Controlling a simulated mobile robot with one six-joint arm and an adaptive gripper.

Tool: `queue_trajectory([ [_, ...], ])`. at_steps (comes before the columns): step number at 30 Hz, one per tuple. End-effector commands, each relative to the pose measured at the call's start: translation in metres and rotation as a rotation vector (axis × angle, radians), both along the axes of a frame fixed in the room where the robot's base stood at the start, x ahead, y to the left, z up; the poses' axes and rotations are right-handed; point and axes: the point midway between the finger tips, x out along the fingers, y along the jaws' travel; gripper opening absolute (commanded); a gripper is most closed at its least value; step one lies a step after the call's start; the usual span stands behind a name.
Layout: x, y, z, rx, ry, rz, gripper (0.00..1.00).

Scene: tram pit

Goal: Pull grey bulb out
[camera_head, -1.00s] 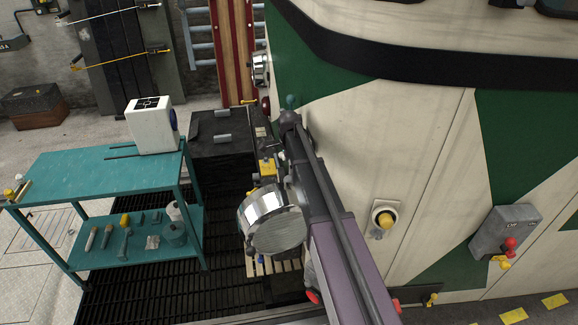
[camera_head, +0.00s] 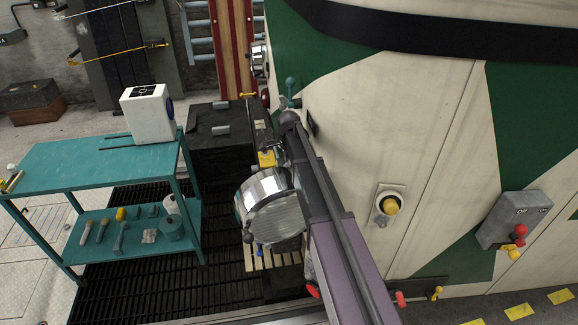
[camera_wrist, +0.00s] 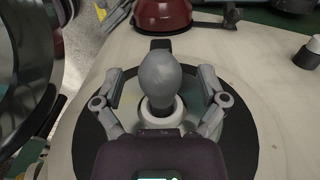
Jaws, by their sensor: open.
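The grey bulb (camera_wrist: 160,78) stands in a white round socket (camera_wrist: 161,113) in the wrist view, on a glassy disc with a black ring (camera_wrist: 240,130). My gripper (camera_wrist: 158,85) is open, with one finger on each side of the bulb. Gaps show between the fingers and the bulb. In the head view my arm reaches toward the tram front beside the large round headlamp housing (camera_head: 270,210); the bulb and fingertips cannot be made out there.
A dark red lamp (camera_wrist: 163,14) sits beyond the bulb. The headlamp housing, with a chrome rim, stands close beside my arm. A teal trolley (camera_head: 80,165) is at left. A switch box (camera_head: 515,222) is on the tram side.

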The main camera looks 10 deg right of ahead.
Motion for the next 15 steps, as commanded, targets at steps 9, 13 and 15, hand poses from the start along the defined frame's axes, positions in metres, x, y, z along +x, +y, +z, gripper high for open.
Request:
queue_trajectory([
  [9, 0.0, 0.0, -0.001, 0.0, 0.0, 0.0, 0.92],
  [13, 0.0, 0.0, -0.001, 0.0, 0.0, 0.0, 0.68],
  [15, 0.0, 0.0, -0.0011, 0.0, 0.0, 0.0, 0.47],
])
